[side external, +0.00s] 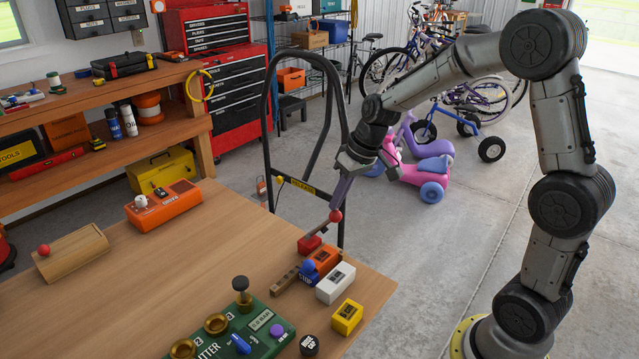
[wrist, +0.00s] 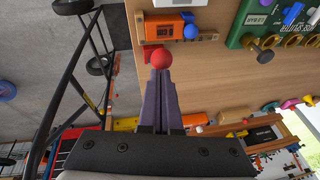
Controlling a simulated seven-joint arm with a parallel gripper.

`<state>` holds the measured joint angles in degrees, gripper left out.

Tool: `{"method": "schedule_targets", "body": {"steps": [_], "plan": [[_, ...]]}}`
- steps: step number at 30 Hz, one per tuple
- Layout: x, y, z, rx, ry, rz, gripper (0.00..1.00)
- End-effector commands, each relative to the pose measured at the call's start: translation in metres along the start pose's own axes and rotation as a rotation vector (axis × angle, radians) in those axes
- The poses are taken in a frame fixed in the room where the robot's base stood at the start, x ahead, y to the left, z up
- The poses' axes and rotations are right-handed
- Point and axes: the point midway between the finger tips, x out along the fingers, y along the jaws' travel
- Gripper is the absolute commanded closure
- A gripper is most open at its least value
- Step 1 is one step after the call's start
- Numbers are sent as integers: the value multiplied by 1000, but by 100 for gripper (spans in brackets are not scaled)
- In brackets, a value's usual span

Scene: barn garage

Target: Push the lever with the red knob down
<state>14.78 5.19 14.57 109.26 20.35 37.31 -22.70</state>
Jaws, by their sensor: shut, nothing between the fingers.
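The lever's red knob (side external: 336,215) sits at the raised end of a short stem that slants up from a small red base (side external: 309,244) near the table's right edge. My gripper (side external: 338,203) reaches down over that edge with its fingers together and empty. Its tips are right at the knob, touching or almost touching it. In the wrist view the red knob (wrist: 161,59) is just beyond the closed fingertips (wrist: 158,74). The red base (wrist: 149,52) is partly hidden behind the knob there.
Close by are an orange box with a blue knob (side external: 308,267), a white box (side external: 336,283), a yellow box (side external: 347,317) and a green panel (side external: 232,332). A wooden box (side external: 72,252) with another red knob stands left. The middle tabletop is clear. A black hand-truck frame (side external: 270,130) stands behind.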

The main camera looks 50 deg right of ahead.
Motion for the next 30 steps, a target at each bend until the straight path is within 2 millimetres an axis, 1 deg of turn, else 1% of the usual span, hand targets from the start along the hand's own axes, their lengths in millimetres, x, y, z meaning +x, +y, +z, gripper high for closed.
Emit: {"method": "schedule_targets", "body": {"steps": [1, 8, 12, 18, 24, 30], "plan": [[1, 2, 10, 0, 37, -5, 100], [13, 8, 40, -4, 43, -7, 100], [23, 11, 59, -5, 41, -7, 100], [41, 17, 82, -5, 42, -7, 100], [59, 22, 98, -6, 43, -7, 100], [74, 26, 108, -7, 44, -7, 100]]}}
